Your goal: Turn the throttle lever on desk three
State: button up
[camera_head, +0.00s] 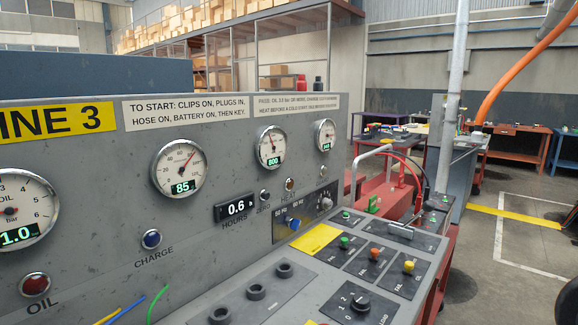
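Desk three is the grey console (110,180) with a yellow "INE 3" label (58,121), filling the left and middle of the head view. I cannot clearly pick out the throttle lever. A dark plate with a thin metal bar (400,230) lies at the far end of the sloping control top. A black rotary knob marked LOAD (360,303) sits near the bottom of the view. A small plate marked 50 Hz and 60 Hz has a blue-tipped switch (293,224) and a round knob (326,203). My gripper is not in view.
Red machinery (385,195) and a grey pillar (452,100) stand beyond the desk. Open floor (520,240) lies at the right.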

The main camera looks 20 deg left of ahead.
aim_at(428, 206)
jog(key=i+l+u, duration=0.2)
jog(key=i+l, duration=0.2)
jog(key=i, duration=0.25)
jog(key=i+l+u, duration=0.2)
jog(key=i+l, duration=0.35)
jog(key=i, duration=0.1)
